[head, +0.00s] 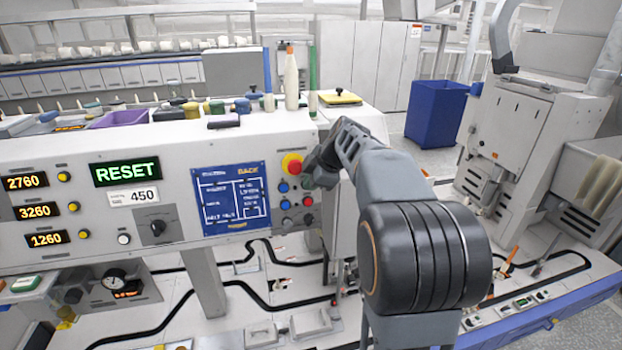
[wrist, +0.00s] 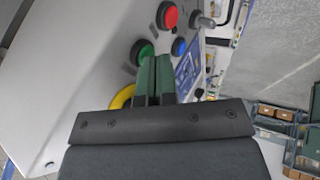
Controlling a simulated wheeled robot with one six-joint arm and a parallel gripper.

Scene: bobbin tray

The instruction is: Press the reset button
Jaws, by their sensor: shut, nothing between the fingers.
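The control panel (head: 90,230) shows a lit green RESET display (head: 126,172). Its buttons stand right of the blue screen (head: 230,198): a red mushroom button with a yellow collar (head: 292,164), a blue button (head: 284,187) and a red button (head: 308,201). No label tells me which one is reset. My gripper (head: 318,172) is at the panel's right end, beside the buttons, and covers some of that area. In the wrist view its green fingers (wrist: 154,72) are shut and empty, close to a green button (wrist: 143,53). A blue button (wrist: 179,46) and red button (wrist: 168,16) lie beyond.
A yellow ring (wrist: 122,97) is partly hidden behind my gripper. A rotary knob (head: 157,228) is left of the screen. Bobbins and a purple tray (head: 118,118) stand on the panel top. A blue bin (head: 436,112) is on the floor behind.

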